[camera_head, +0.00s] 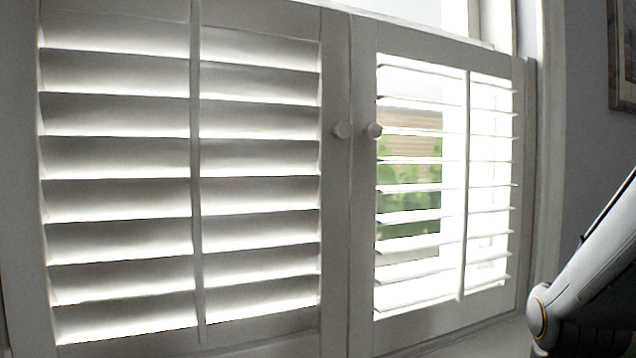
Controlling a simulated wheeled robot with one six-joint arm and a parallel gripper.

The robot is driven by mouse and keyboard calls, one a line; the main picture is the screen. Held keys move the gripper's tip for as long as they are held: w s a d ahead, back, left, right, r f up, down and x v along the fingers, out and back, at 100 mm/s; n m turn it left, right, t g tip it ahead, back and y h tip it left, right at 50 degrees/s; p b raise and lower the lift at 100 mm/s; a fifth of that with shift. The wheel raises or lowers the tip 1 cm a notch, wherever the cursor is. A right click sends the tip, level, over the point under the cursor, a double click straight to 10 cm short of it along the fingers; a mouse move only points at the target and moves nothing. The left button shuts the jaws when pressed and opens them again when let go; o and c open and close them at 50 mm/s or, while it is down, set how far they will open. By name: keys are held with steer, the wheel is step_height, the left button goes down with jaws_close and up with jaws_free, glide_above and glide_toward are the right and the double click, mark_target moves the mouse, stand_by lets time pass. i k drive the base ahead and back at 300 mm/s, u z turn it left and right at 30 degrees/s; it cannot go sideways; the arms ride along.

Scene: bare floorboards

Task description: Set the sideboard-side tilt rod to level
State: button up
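Two white shutter panels stand side by side in a window. The left panel's tilt rod (197,180) runs upright down the middle of its slats (115,157). Those slats are steeply tilted and overlap nearly shut, with light glowing along their edges. The right panel's tilt rod (465,180) is also upright, and its slats (410,188) lie close to level, with the outdoors showing between them. No sideboard is in view, so I cannot tell which rod is on its side. My gripper is not in view; only part of my arm shows at the lower right.
A sill (470,338) runs below the right panel. A framed picture (622,55) hangs on the right wall.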

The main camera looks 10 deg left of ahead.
mark_target(193, 81)
steer(key=k, duration=0.5)
steer(key=z, duration=0.65)
steer(key=i, duration=0.35)
steer(key=u, duration=2.15)
